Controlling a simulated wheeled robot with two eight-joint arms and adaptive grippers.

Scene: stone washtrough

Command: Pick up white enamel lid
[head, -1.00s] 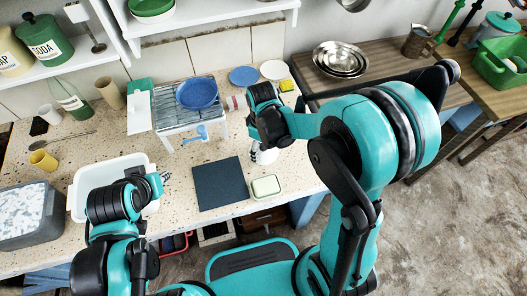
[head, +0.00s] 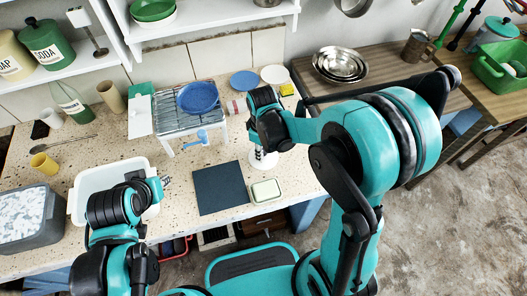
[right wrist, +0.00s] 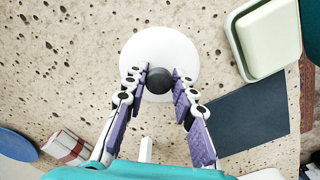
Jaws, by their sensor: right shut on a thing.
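The white enamel lid (right wrist: 160,92) is a round white disc with a black knob (right wrist: 159,80) in the middle of the right wrist view. My right gripper (right wrist: 160,76) has its two purple-padded fingers on either side of the knob and is shut on it. In the head view the lid (head: 266,164) shows partly below my right gripper (head: 261,150), behind the dark mat's right corner. I cannot tell whether the lid touches the worktop. My left gripper (head: 166,182) is over the right edge of the white basin, its fingers too small to read.
The dark mat (head: 219,188) and a pale green soap dish (head: 266,191) lie close in front of the lid. A rack with a blue bowl (head: 198,97) stands behind left. Blue (head: 244,81) and white plates (head: 274,74) lie behind. The white basin (head: 84,207) is at left.

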